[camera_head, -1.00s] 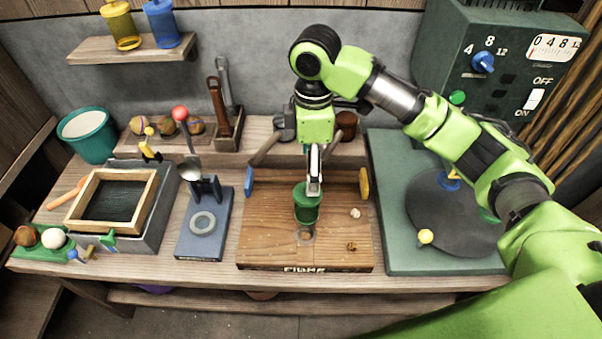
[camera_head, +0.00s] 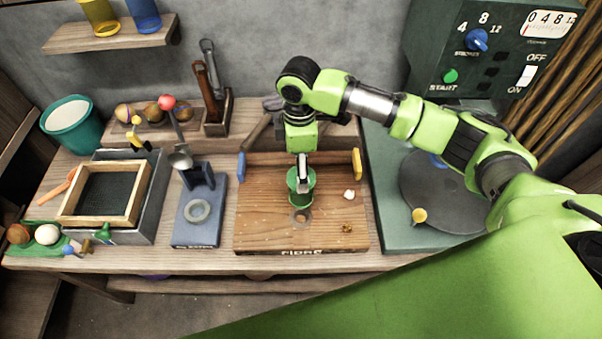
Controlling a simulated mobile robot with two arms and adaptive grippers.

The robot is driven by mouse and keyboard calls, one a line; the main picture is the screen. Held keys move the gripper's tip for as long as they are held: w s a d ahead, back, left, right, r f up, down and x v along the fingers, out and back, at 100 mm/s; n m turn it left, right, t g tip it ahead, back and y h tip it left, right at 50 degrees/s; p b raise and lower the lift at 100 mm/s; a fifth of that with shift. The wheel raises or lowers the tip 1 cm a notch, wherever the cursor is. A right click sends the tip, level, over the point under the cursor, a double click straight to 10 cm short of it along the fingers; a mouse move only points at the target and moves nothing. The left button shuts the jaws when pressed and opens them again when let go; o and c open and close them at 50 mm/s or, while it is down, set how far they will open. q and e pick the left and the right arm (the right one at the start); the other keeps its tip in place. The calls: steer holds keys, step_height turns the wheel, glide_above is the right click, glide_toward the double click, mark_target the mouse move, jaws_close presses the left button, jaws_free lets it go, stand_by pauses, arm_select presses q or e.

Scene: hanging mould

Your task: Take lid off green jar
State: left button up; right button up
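The green jar (camera_head: 300,196) stands on the wooden board in the middle of the table, just behind a round mark in the board. My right gripper (camera_head: 303,184) points down at the top of the jar, and its fingers overlap the jar's upper part. The arm comes in from the right. The fingers look close together, but I cannot tell whether they grip the lid or only touch it. The lid itself cannot be told apart from the jar. My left gripper is not in view.
The wooden board (camera_head: 270,228) has a blue and a yellow side piece and small crumbs. A blue stand (camera_head: 200,232) and a framed tray (camera_head: 72,208) lie to the left. A green machine (camera_head: 385,220) with a dark disc stands to the right. A shelf (camera_head: 70,42) holds yellow and blue jars.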

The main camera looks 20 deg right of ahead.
step_height(320, 180, down, 3)
steer(key=shift+w+f, duration=0.1)
steer(key=c, duration=0.9)
